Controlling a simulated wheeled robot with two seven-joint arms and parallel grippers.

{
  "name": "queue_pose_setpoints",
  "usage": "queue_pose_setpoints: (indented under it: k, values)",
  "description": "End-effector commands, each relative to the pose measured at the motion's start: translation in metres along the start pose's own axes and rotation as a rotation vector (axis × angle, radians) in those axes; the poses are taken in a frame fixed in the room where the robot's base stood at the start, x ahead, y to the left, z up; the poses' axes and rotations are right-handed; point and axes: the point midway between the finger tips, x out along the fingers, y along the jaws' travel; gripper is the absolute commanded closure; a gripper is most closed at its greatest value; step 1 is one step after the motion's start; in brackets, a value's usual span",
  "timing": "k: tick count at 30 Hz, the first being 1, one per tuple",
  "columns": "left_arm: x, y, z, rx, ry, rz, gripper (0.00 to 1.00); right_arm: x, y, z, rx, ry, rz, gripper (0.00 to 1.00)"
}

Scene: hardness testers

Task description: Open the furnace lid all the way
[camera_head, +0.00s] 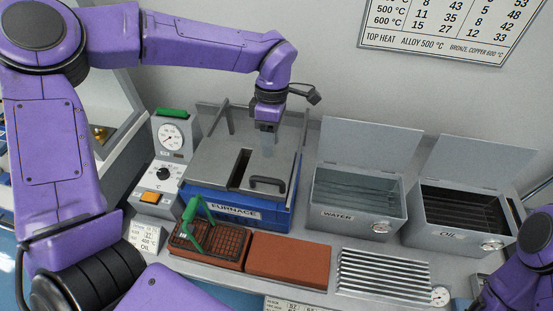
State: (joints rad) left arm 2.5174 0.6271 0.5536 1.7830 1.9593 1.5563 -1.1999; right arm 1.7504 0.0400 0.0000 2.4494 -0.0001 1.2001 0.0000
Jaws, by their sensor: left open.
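The furnace (232,211) is a blue box with a grey top at the centre of the bench. Its grey lid (281,162) lies flat on the right part of the top and carries a black handle (268,183) near its front edge. A narrow dark opening (240,169) shows to the left of the lid. My left gripper (268,150) points down over the lid, behind the handle and apart from it. It is open and holds nothing that I can see. The exact gap between its fingertips and the lid is hard to tell. My right gripper is out of view.
Open WATER (338,212) and OIL (450,235) tanks stand to the right. A gauge and control box (158,188) stand left.

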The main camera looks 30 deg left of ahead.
Motion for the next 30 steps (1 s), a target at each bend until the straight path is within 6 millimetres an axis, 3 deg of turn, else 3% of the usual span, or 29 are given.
queue_pose_setpoints:
  k: [12,16,24,28,30]
  values:
    - [0.085,0.002,0.001,0.001,0.004,-0.005,0.56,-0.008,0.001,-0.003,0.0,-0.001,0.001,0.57]
    - [0.097,0.002,0.001,0.0,0.002,-0.005,0.56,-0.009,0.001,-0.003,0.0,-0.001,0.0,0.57]
    - [0.099,0.002,0.001,0.001,0.001,-0.003,0.56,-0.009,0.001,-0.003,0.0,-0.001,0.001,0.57]
    - [0.099,0.002,0.001,0.001,0.001,-0.003,0.98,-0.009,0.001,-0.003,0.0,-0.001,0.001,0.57]
    - [0.099,0.002,0.001,0.001,0.001,-0.003,1.0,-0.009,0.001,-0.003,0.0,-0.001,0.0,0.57]
